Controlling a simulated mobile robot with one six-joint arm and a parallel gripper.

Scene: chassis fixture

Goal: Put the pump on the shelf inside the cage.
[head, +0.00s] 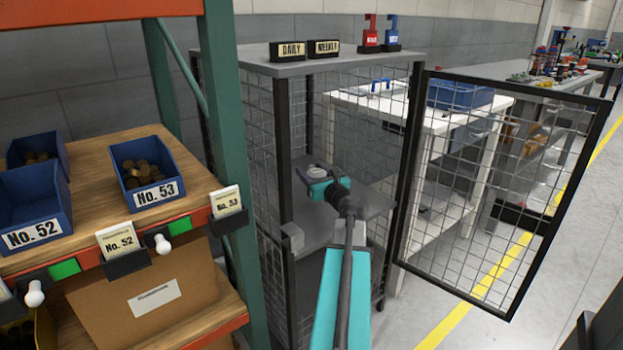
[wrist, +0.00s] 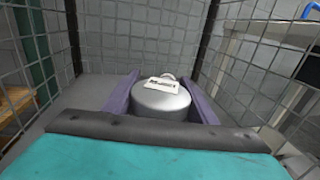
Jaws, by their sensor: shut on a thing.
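The pump is a silver-grey round body with a white label on top. In the wrist view the pump (wrist: 162,102) sits between the two purple fingers of my gripper (wrist: 160,82), which is shut on it. In the head view my gripper (head: 321,184) is inside the cage (head: 286,150), with the pump's pale top (head: 317,172) at its far end. The grey shelf (head: 372,203) lies beneath them, and it also shows in the wrist view (wrist: 95,92). I cannot tell whether the pump touches the shelf. Its underside is hidden.
The mesh door (head: 490,175) stands open to the right. A dark post (head: 283,150) is close on the left. A rack with blue bins (head: 149,170) is at left, and a white workbench (head: 440,120) is behind.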

